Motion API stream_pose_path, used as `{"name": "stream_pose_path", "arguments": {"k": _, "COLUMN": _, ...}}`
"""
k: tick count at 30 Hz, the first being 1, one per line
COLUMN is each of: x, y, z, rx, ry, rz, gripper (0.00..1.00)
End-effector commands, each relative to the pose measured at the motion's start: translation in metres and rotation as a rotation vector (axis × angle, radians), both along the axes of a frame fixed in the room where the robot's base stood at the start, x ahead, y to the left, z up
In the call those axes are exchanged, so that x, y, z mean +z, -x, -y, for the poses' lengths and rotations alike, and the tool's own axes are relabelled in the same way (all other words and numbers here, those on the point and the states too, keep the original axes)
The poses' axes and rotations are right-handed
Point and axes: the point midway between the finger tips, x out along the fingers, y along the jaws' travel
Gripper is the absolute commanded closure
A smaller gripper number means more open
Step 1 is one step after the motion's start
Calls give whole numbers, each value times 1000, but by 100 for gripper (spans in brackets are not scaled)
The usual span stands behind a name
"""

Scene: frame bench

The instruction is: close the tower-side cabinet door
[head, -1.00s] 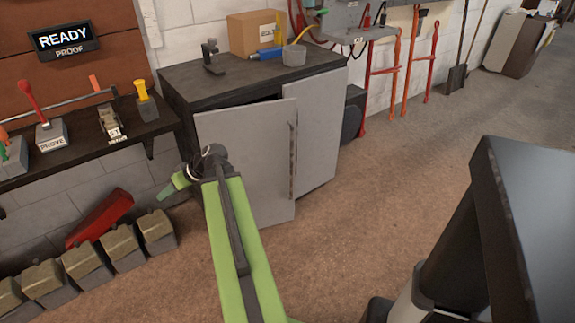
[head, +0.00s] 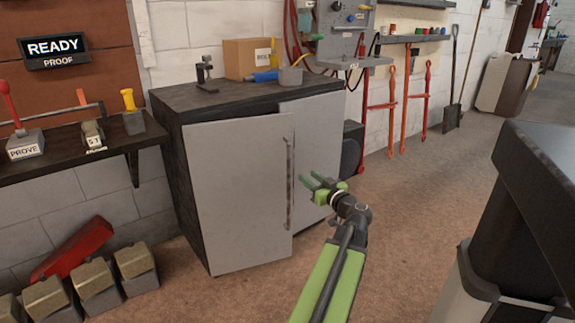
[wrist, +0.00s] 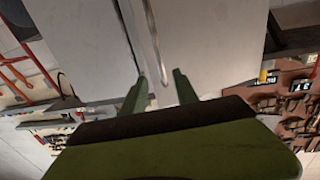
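The grey cabinet (head: 165,175) has a dark top and two pale doors. Its left door (head: 235,190) carries a long vertical handle (head: 289,185) near its right edge. That edge stands slightly proud of the right door (head: 318,130), so the left door looks a little ajar. My gripper (head: 312,182) is to the right of the handle, in front of the right door. Its two green fingers are apart and point toward the handle. In the wrist view the handle (wrist: 152,40) runs down between the open fingers (wrist: 160,88); contact cannot be told.
A shelf (head: 85,150) with tools is at the left, with several metal blocks (head: 97,285) on the floor below. A dark-topped unit (head: 540,190) stands at the right. Brown floor (head: 405,200) is clear between it and the cabinet.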

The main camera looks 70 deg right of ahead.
Motion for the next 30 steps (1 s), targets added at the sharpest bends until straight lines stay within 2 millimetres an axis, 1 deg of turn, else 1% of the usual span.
{"name": "stream_pose_path", "arguments": {"k": 1, "x": 0, "y": -11, "z": 11, "rx": 3, "ry": 0, "rz": 0, "gripper": 64}}
{"name": "stream_pose_path", "arguments": {"k": 9, "x": 0, "y": -65, "z": 55, "rx": 3, "ry": -1, "rz": 0, "gripper": 64}}
{"name": "stream_pose_path", "arguments": {"k": 15, "x": 0, "y": -98, "z": 81, "rx": 2, "ry": -1, "rz": 0, "gripper": 64}}
{"name": "stream_pose_path", "arguments": {"k": 18, "x": 0, "y": -107, "z": 88, "rx": 1, "ry": -1, "rz": 0, "gripper": 64}}
{"name": "stream_pose_path", "arguments": {"k": 21, "x": 0, "y": -113, "z": 92, "rx": 1, "ry": -1, "rz": 0, "gripper": 64}}
{"name": "stream_pose_path", "arguments": {"k": 29, "x": 0, "y": -114, "z": 92, "rx": 0, "ry": -1, "rz": 0, "gripper": 64}}
{"name": "stream_pose_path", "arguments": {"k": 30, "x": 0, "y": -114, "z": 92, "rx": 0, "ry": -1, "rz": 0, "gripper": 66}}
